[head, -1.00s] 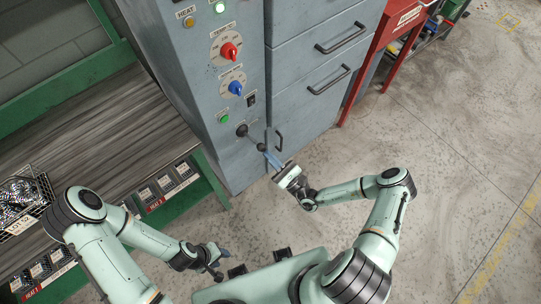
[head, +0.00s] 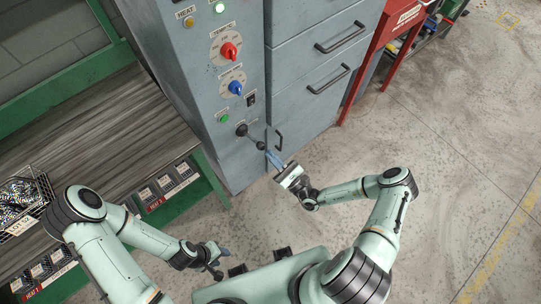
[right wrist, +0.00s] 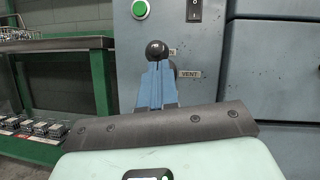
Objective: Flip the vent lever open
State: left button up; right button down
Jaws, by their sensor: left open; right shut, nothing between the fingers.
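The vent lever (head: 252,138) is a short dark rod on the lower front of the grey cabinet. My left gripper (head: 220,258) is open and empty at the lower left, away from the lever.
Above the lever are a green button (head: 224,118), a black switch (head: 251,99), a blue knob (head: 235,88) and a red knob (head: 229,51). A green-framed workbench (head: 110,130) stands left. Floor at right is clear.

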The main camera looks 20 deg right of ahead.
pick_arm(q)
jog(key=s+f, duration=0.1)
jog(key=f+b, duration=0.1)
jog(key=s+f+b, duration=0.1)
jog(key=shift+s+a+f, duration=0.15)
jog(key=shift+s+f, duration=0.15)
jog(key=shift+f, duration=0.1)
pick_arm(e)
jog(key=r+v, duration=0.1)
jog(key=v, duration=1.1)
jog(key=shift+s, duration=0.25)
jog(key=shift+f, duration=0.1)
